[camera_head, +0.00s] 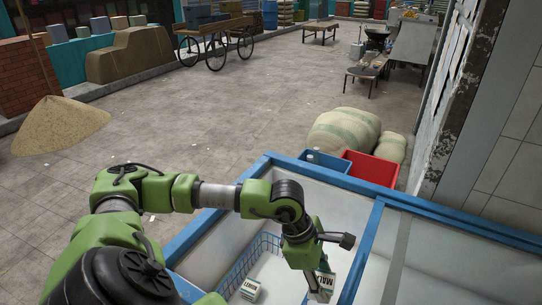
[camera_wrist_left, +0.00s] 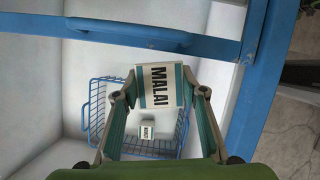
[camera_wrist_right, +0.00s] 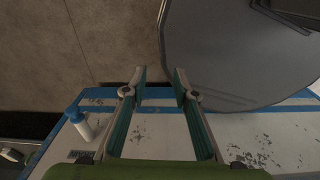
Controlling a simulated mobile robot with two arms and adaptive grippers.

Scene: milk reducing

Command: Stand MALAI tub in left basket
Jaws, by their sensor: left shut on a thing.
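The MALAI tub (camera_wrist_left: 160,86), white with a teal edge and dark letters, is held between the fingers of my left gripper (camera_wrist_left: 160,92). In the head view the tub (camera_head: 325,283) shows partly at the bottom, beneath my left gripper (camera_head: 322,262). A blue wire basket (camera_wrist_left: 101,90) lies below inside the chest freezer, and its rim also shows in the head view (camera_head: 262,246). The held tub is above the basket's right part in the left wrist view; its height is hard to tell. My right gripper (camera_wrist_right: 160,80) is open and empty, seen only in the right wrist view.
Blue freezer rims (camera_head: 350,182) and a middle divider (camera_head: 362,245) bound the opening. A red crate (camera_head: 370,168) and sacks (camera_head: 343,130) stand beyond. A white bottle (camera_wrist_right: 80,122) is near my right gripper.

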